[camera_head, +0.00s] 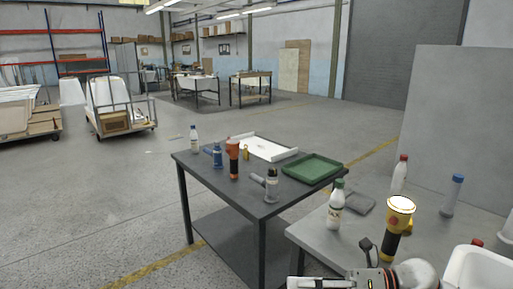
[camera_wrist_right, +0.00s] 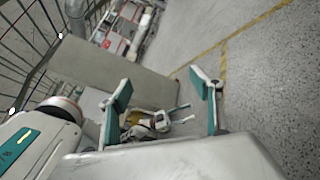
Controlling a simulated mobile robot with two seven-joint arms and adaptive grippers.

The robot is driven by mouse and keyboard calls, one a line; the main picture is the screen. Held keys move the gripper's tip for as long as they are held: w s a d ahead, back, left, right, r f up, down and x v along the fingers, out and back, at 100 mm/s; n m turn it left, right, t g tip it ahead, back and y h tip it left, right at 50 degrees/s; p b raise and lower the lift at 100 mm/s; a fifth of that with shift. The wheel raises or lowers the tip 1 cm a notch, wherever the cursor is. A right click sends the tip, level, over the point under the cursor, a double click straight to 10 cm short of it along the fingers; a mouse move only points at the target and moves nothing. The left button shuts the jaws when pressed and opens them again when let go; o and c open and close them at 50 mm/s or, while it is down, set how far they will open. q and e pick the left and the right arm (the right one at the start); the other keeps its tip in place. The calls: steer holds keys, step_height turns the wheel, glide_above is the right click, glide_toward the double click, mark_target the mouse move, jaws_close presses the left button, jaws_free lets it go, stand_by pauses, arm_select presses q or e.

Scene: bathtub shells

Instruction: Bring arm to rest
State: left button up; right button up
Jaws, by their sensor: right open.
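My right gripper (camera_head: 345,281) shows at the bottom edge of the head view, beside the near grey table, partly cut off by the frame. A white rounded link of my right arm (camera_head: 415,272) is to its right. In the wrist view the right gripper (camera_wrist_right: 163,92) has its two teal-padded fingers wide apart, with nothing held between them. Floor and blurred white and yellow items show beyond the fingers. My left gripper and left arm are not in the head view.
The near grey table (camera_head: 310,236) bears a white green-capped bottle (camera_head: 336,207), a yellow-black flashlight (camera_head: 396,232) and a white tub (camera_head: 480,270). A dark table (camera_head: 222,188) behind holds a green tray (camera_head: 313,168), a white tray (camera_head: 266,148) and several bottles.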

steer(key=s+d+f+m+t+h+p, duration=0.15)
steer(key=f+m+t+h, duration=0.4)
steer(key=m, duration=0.85)
steer(key=d+f+m+t+h, duration=0.25)
steer(key=f+m+t, duration=0.5)
steer(key=m, duration=0.55)
steer(key=s+d+f+m+g+h, duration=0.2)
steer(key=s+f+m, duration=0.3)
steer(key=s+f, duration=0.3)
steer(key=s+d+f+m+g+h, duration=0.3)
steer(key=s+f+m, duration=0.3)
steer(key=s+f, duration=0.2)
steer(key=shift+s+d+f+h+p, duration=0.2)
steer(key=shift+d+h+p, duration=0.25)
steer(key=shift+d, duration=0.3)
